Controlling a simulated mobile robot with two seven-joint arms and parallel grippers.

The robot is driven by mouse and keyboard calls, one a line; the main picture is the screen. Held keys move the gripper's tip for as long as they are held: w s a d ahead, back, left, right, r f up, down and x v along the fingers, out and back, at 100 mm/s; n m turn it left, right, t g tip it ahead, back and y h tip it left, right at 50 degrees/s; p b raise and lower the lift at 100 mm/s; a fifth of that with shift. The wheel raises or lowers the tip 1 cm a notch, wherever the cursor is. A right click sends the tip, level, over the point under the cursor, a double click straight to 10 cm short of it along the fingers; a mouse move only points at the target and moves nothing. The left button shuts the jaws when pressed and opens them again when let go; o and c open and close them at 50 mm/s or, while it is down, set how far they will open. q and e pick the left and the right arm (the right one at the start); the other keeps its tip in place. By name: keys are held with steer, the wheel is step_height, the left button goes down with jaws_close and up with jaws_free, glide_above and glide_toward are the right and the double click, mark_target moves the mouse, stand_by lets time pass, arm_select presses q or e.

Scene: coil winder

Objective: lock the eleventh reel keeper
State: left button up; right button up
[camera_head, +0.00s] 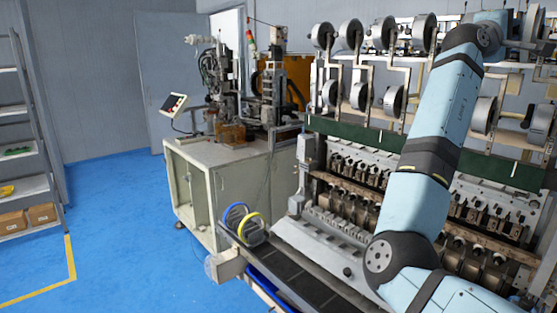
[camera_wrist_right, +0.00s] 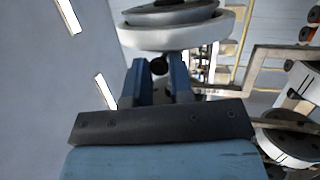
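My right arm (camera_head: 437,115) rises across the right of the head view to the top row of reels. Its gripper shows in the right wrist view (camera_wrist_right: 160,68), with two blue fingers a short gap apart. A small dark round knob (camera_wrist_right: 158,66) lies between the fingertips, just below a pale grey reel (camera_wrist_right: 178,35). I cannot tell whether the fingers touch the knob, or whether it is the keeper. In the head view several grey reels (camera_head: 424,33) hang in rows on the winder's frame; my arm hides some. My left gripper is out of view.
Bent metal brackets (camera_wrist_right: 252,70) and another reel (camera_wrist_right: 290,140) are close to the right of my gripper. A cabinet bench (camera_head: 235,165) with a machine stands left of the winder. Blue floor (camera_head: 130,220) is clear at left, beside shelves (camera_head: 25,150).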

steer(key=shift+s+a, duration=0.1)
stand_by(0.5)
steer(key=shift+s+a+r, duration=0.1)
steer(key=shift+s+a, duration=0.2)
steer(key=shift+a, duration=0.05)
steer(key=o, duration=0.5)
steer(key=shift+a, duration=0.1)
steer(key=shift+a+r+v, duration=0.1)
steer(key=shift+r+v, duration=0.2)
steer(key=shift+v, duration=0.85)
steer(key=shift+a+r+v, duration=0.1)
steer(key=shift+r+v, duration=0.15)
steer(key=shift+v, duration=0.9)
steer(key=shift+r+v, duration=0.3)
steer(key=shift+v, duration=0.9)
steer(key=shift+f, duration=0.1)
